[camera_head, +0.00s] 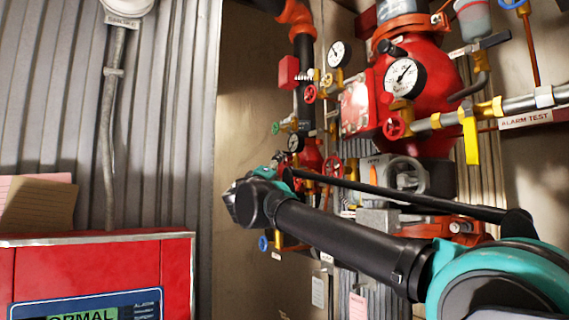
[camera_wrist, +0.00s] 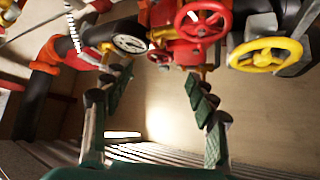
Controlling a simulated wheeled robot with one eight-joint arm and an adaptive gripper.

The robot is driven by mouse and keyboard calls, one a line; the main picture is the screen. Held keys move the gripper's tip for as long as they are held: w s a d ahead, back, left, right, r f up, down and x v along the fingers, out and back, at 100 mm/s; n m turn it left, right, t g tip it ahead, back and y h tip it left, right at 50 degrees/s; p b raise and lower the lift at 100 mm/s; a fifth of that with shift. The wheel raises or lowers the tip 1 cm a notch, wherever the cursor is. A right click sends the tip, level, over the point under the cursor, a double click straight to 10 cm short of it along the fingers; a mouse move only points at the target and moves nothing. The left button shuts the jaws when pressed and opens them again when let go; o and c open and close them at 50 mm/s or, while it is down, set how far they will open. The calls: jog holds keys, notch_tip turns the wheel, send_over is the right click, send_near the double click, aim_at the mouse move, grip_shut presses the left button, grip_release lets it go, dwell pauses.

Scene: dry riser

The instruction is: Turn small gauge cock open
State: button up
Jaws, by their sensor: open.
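My gripper (camera_wrist: 160,76) is open and empty in the wrist view, its two fingers apart with bare space between them. A small round gauge (camera_wrist: 129,44) with a pale face is just beyond the left fingertip. Brass fittings and a small red part (camera_wrist: 159,55) are beyond the gap between the fingertips; I cannot tell surely which part is the gauge cock or how its handle is set. In the head view, the small gauge (camera_head: 295,143) is by the red pipework, just beyond my wrist. My gripper's fingers are mostly hidden there.
A red handwheel (camera_wrist: 203,20) and a yellow handwheel (camera_wrist: 265,57) are close by on the right. Larger gauges (camera_head: 404,78) and a big red valve body (camera_head: 425,75) stand at upper right. A red alarm panel (camera_head: 100,270) is at lower left.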

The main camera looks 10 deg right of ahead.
aim_at(284, 162)
jog(key=x, duration=0.8)
jog(key=c, duration=1.2)
